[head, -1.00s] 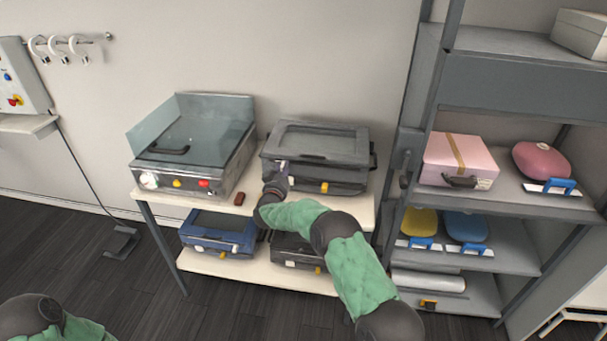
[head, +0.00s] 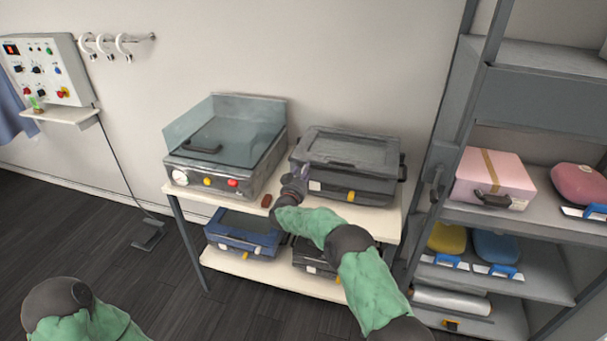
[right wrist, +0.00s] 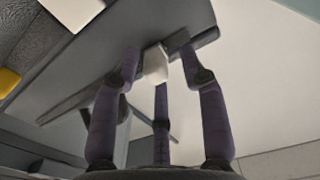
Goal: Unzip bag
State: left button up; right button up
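No soft bag with a clear zip shows in the head view. A dark grey hard-looking case (head: 345,158) with a white label (head: 315,186) and a yellow latch stands on the white table. My right gripper (head: 300,172) is at the case's front left corner. In the right wrist view, the purple fingers of my right gripper (right wrist: 160,65) stand apart on both sides of a small white tab (right wrist: 155,62) at the edge of the grey case (right wrist: 105,45). Whether they touch the tab is unclear. My left arm shows at the lower left, its gripper out of view.
A griddle with a glass guard (head: 225,145) stands left of the case. A blue case (head: 245,232) is on the lower shelf. A grey rack (head: 520,100) holding a pink box (head: 490,180) stands at the right.

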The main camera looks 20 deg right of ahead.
jog(key=v, duration=1.2)
jog(key=shift+f, duration=0.2)
jog(key=s+a+f+n+g+y, duration=0.1)
jog(key=s+f+g+y, duration=0.15)
jog(key=s+f, duration=0.4)
jog(key=s+a+f+n+g+y, duration=0.1)
jog(key=s+f+n+y, duration=0.15)
jog(key=f, duration=0.75)
jog(key=s+a+f+g+y, duration=0.1)
jog(key=s+f+g+y, duration=0.1)
jog(key=s+f+y, duration=0.5)
jog(key=s+a+f+g, duration=0.1)
jog(key=s+f+g, duration=0.2)
jog(key=s, duration=0.7)
jog(key=s+a+f+g, duration=0.2)
jog(key=s+f+g, duration=0.1)
jog(key=s, duration=0.7)
jog(key=s+a+f+g+y, duration=0.1)
jog(key=s+f+g, duration=0.2)
jog(key=s, duration=0.7)
jog(key=shift+s+a, duration=0.25)
